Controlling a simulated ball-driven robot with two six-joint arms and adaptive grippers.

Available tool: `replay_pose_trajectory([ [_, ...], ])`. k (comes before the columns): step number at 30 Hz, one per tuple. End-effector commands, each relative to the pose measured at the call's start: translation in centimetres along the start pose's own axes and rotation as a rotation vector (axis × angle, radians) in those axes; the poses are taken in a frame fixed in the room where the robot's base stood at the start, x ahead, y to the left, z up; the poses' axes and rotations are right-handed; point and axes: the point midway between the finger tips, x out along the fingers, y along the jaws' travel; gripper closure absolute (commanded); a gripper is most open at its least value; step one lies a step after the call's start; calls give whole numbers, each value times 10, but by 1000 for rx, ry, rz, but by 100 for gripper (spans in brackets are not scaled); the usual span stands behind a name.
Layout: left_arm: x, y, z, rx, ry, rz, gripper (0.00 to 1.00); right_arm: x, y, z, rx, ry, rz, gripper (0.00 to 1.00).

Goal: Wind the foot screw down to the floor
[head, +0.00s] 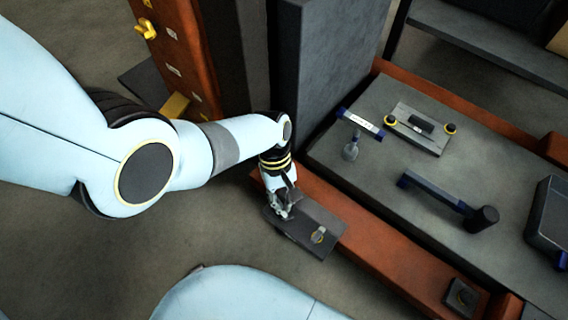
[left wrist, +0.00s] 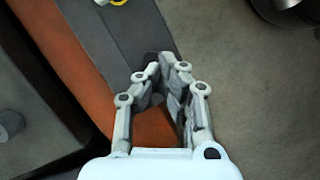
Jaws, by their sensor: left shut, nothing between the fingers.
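A dark flat plate (head: 292,238) sticks out from the orange frame at floor side. A small screw with a pale head and yellow ring (head: 319,235) stands on it, and I take this as the foot screw. Its lower end and its gap to the floor are hidden. My left gripper (head: 281,212) is shut and empty at the plate's left end, a short way left of the screw. In the left wrist view the shut fingers (left wrist: 168,66) are over the plate's edge (left wrist: 113,30), and a yellow ring (left wrist: 118,2) shows at the top edge. My right gripper is not in view.
A grey bench top (head: 380,200) on the orange frame (head: 370,235) carries a dark-headed handle tool (head: 450,197), a blue-ended bar (head: 360,122) and a dark tray (head: 548,218). A tall grey block (head: 325,70) stands behind my gripper.

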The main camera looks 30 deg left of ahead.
Motion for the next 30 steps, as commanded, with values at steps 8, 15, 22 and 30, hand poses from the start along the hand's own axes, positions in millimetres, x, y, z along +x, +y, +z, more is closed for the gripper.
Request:
replay_pose_trajectory([
  [8, 3, 1, 0, 338, -2, -123, 100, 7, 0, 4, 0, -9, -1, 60],
  [15, 2, 0, -1, 356, -1, -131, 100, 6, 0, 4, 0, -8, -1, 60],
  [22, 5, 1, 0, 618, -3, -225, 100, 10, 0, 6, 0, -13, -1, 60],
  [30, 3, 0, -1, 663, 0, -242, 73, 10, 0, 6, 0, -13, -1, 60],
])
